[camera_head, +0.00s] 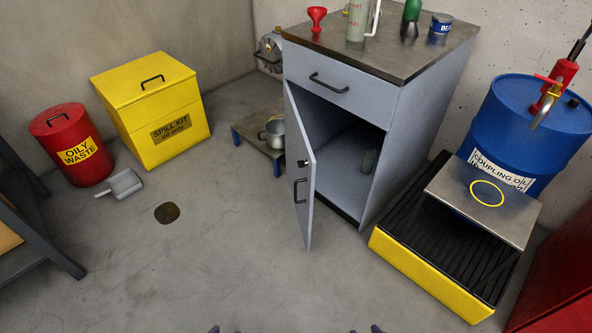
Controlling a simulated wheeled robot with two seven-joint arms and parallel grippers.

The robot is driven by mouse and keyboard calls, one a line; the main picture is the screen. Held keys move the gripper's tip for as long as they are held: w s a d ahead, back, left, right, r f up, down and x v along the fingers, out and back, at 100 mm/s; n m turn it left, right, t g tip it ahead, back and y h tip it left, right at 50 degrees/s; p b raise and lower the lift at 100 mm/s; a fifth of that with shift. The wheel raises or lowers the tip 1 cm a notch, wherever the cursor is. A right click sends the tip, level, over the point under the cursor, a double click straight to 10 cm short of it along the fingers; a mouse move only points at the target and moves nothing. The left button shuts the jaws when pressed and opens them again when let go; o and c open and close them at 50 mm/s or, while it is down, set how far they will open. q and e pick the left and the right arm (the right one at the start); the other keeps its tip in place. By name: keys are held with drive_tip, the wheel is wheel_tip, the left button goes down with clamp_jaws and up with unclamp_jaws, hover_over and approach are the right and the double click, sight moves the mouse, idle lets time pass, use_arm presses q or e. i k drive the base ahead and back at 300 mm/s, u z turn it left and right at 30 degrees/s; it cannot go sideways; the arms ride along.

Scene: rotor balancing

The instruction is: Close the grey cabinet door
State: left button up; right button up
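The grey cabinet (424,118) stands right of centre with a dark metal top. Its lower door (301,150) is open, swung out toward me from the left side of the cabinet front. The door has a dark bar handle (300,191) on its outer face, which faces left. The inside is exposed, with a greyish bottle or cylinder (369,160) in it. The drawer (345,88) above is shut. Only small tips of my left gripper (225,330) and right gripper (364,330) show at the bottom edge, well short of the door. Their opening is unclear.
A yellow drip tray (408,272) with a blue drum (525,125) stands close to the cabinet's right. A low stand with a pot (274,132) is left of the door. A yellow spill kit box (150,110), red bin (70,145) and scoop (121,186) stand left. The floor in front is clear.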

sight(302, 180)
drive_tip(key=z, duration=0.25)
drive_tip(key=k, duration=0.3)
drive_tip(key=u, duration=1)
drive_tip(key=i, duration=0.7)
